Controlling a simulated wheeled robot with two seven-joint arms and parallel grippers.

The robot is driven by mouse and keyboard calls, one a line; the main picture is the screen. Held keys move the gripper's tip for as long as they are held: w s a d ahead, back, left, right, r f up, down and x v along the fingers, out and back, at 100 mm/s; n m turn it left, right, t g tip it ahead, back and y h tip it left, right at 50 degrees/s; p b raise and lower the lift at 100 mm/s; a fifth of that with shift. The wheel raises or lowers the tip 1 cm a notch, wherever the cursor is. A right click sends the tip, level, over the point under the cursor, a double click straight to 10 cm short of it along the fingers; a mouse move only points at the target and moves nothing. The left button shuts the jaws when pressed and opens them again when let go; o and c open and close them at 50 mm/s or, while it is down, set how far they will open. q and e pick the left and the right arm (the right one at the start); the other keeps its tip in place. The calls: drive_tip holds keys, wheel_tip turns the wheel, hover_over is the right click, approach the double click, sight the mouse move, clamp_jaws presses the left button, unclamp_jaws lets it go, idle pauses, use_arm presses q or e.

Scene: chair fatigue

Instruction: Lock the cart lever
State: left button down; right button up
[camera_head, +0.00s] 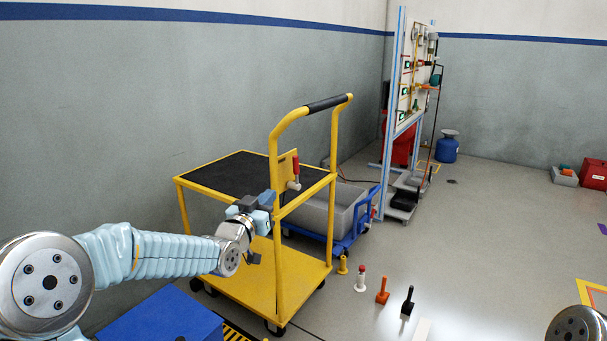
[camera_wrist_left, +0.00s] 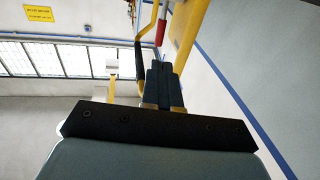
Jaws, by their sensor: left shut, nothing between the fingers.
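The yellow cart (camera_head: 300,268) stands in the middle of the head view, with a black top deck and a tall push handle. The cart lever (camera_head: 295,166) has a red grip and points upward beside a yellow plate (camera_head: 287,163) on the handle side. My left gripper (camera_head: 268,199) is shut and empty, just left of and below the lever, apart from it in the picture. In the left wrist view the shut fingers (camera_wrist_left: 163,82) point toward the red lever grip (camera_wrist_left: 161,32), which shows beyond their tips. My right gripper is out of view.
A blue box (camera_head: 165,318) is at the lower left. A grey bin on a blue dolly (camera_head: 340,215) stands behind the cart. Several small levers on stands, one orange (camera_head: 382,291), line the floor to the right. The floor farther right is mostly free.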

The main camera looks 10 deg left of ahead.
sight(295, 167)
use_arm(q)
drive_tip(key=shift+r, duration=0.15)
drive_tip(key=w+p, duration=0.1)
drive_tip(key=w, duration=0.3)
drive_tip(key=w+d+p, duration=0.1)
drive_tip(key=w, duration=0.4)
drive_tip(key=w+d+r+p, duration=0.1)
drive_tip(key=w, duration=0.3)
drive_tip(key=shift+w, duration=0.4)
drive_tip(key=shift+r, duration=0.1)
